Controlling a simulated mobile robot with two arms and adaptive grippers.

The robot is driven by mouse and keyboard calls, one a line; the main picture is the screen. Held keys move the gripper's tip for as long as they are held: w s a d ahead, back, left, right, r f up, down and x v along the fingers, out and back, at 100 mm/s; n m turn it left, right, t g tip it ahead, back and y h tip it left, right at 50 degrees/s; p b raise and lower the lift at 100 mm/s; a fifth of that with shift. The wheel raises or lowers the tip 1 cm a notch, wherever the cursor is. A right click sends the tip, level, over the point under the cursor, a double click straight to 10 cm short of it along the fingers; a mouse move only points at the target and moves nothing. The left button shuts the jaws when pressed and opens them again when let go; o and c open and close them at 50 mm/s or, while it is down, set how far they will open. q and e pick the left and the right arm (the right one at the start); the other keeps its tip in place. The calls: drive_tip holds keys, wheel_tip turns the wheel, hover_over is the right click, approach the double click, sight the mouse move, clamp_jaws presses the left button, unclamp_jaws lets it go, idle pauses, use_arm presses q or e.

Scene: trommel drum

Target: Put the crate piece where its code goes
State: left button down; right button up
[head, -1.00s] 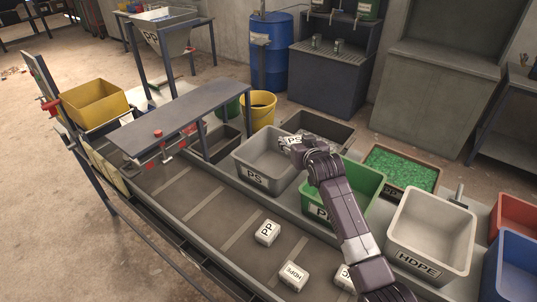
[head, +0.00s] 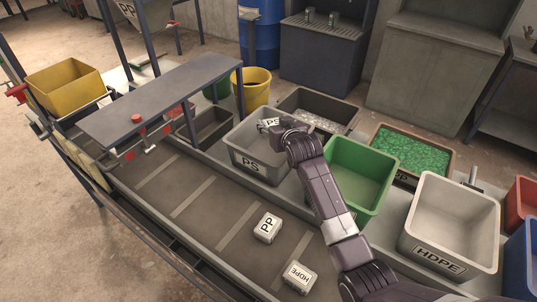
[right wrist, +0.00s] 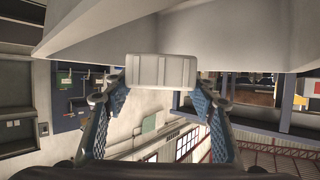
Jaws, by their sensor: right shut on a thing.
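A pale block labelled PS (head: 270,123) is in my right gripper (head: 274,128), over the opening of the grey PS crate (head: 250,164) near its back rim in the head view. In the right wrist view the pale block (right wrist: 161,71) sits between the two blue-padded fingers, pressed from both sides. How high it is above the crate floor I cannot tell. My right forearm hides part of the crate's right side. My left gripper is not in view.
Right of the PS crate stand a green crate (head: 374,157) and a white HDPE crate (head: 430,263). A PP block (head: 267,227) and an HDPE block (head: 299,278) lie on the belt (head: 192,211). A dark tray (head: 343,109) sits behind, a yellow crate (head: 53,97) far left.

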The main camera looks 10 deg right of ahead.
drive_tip(key=shift+s+f, duration=0.1)
drive_tip(key=o, duration=1.2)
drive_tip(key=shift+o, duration=0.2)
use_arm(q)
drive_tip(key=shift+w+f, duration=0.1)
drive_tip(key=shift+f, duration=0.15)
use_arm(e)
drive_tip(key=v, duration=1.2)
